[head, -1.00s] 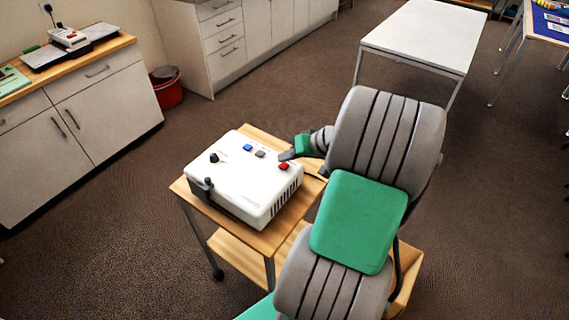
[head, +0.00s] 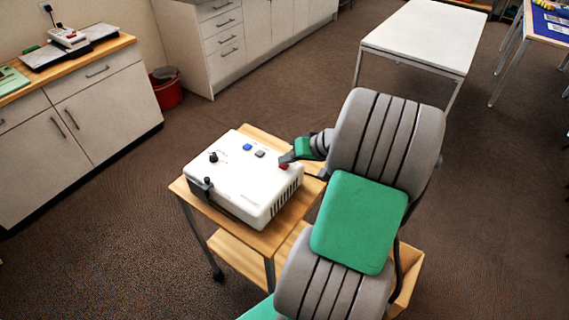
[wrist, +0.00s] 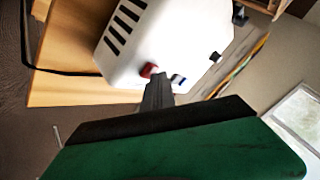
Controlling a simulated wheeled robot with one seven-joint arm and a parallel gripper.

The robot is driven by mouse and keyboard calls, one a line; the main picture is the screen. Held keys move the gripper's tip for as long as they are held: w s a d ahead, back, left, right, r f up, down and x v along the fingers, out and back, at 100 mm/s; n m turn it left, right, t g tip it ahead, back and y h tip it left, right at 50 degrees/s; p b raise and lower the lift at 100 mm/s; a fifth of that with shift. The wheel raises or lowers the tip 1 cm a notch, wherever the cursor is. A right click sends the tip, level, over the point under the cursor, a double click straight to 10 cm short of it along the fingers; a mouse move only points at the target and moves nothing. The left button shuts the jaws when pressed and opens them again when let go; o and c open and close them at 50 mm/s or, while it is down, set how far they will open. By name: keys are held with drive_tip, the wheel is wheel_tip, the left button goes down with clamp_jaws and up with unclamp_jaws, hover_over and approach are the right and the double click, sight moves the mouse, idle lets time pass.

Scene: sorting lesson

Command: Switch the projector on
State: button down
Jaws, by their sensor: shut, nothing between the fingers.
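The projector (head: 240,180) is a white box on a wooden cart, with a blue button (head: 247,147), a grey button (head: 260,154), a red button (head: 284,167) and a black knob (head: 213,157) on top. My gripper (head: 283,161) is shut and empty, its tip at the red button and partly covering it in the head view. In the wrist view the shut fingers (wrist: 158,84) are right beside the red button (wrist: 149,70); I cannot tell whether they touch it. The projector (wrist: 135,45) also shows there, with its dark vent slots.
The wooden cart (head: 262,242) bears the projector, with a lower shelf beneath. A white table (head: 420,38) stands behind. Cabinets (head: 95,100) and a red bin (head: 166,90) are at the left. The floor between is clear.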

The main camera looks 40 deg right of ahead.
sight(287, 166)
drive_tip(key=shift+r+p, duration=0.6)
drive_tip(key=shift+r, duration=0.1)
wheel_tip(287, 166, up, 6)
drive_tip(key=p, duration=0.4)
drive_tip(key=shift+p, duration=0.35)
